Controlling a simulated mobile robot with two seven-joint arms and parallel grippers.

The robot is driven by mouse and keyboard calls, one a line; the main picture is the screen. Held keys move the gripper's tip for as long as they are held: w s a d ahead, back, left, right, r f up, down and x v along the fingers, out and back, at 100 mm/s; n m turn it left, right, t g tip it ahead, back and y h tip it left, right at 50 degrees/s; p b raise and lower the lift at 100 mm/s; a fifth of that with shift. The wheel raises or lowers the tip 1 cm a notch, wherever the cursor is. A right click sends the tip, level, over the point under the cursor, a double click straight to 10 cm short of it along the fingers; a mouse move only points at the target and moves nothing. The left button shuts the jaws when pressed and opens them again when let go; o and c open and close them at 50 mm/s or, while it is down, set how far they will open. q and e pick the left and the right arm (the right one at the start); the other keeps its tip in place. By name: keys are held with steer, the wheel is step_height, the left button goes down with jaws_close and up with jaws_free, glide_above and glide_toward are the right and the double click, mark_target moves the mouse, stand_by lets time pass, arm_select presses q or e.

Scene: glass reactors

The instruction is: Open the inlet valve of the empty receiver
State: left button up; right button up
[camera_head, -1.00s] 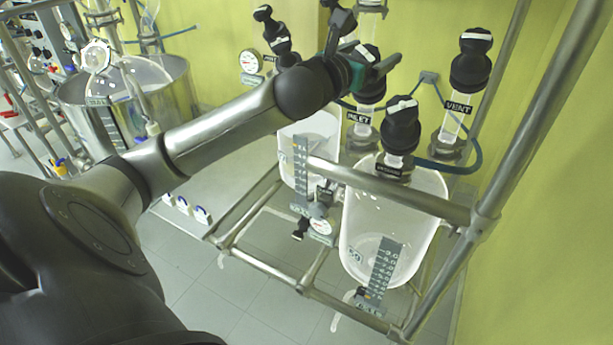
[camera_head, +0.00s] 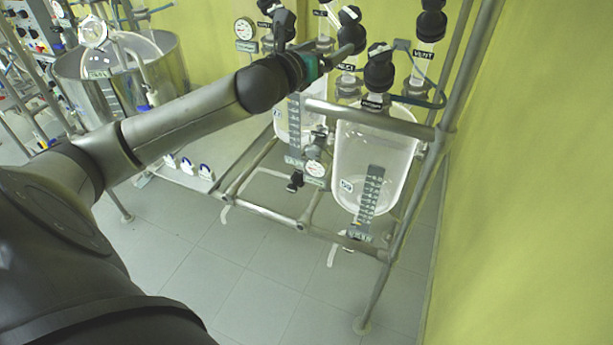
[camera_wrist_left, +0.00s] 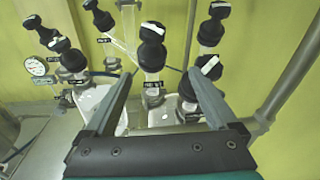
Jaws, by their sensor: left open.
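The right receiver (camera_head: 400,160) is a clear glass vessel with a dark scale strip; no coloured liquid shows in it. A second receiver (camera_head: 283,125) stands behind my left arm. The inlet valve (camera_head: 348,36) has a black knob with a white stripe and an INLET label below. In the left wrist view the inlet valve (camera_wrist_left: 152,52) lies between and beyond the fingertips, with no clear contact. My left gripper (camera_head: 338,56) is open and empty, in front of the valve; it also shows in the left wrist view (camera_wrist_left: 157,75). My right gripper is out of view.
The vent valve (camera_head: 431,24) stands to the right, and another black-knobbed valve (camera_head: 379,70) sits on the right receiver's top. Metal rack rails (camera_head: 375,119) run in front. A gauge (camera_head: 244,28) is at left. The floor in front is clear.

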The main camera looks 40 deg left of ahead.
arm_select(q)
steer(key=s+f+n+g+b, duration=0.2)
steer(key=f+n, duration=0.4)
steer(key=f, duration=1)
steer(key=s+f+n+g+b, duration=0.2)
steer(key=f+n, duration=0.5)
steer(key=f, duration=1)
steer(key=shift+s+f+n+g+y+b, duration=0.15)
steer(key=shift+s+n+g+y+b, duration=0.2)
steer(key=shift+g+b, duration=0.75)
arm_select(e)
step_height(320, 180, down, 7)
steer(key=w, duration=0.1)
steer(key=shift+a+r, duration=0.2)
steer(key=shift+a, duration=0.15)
arm_select(q)
steer(key=shift+w+d+t, duration=0.1)
steer(key=shift+w+t, duration=0.05)
steer(key=shift+t, duration=0.15)
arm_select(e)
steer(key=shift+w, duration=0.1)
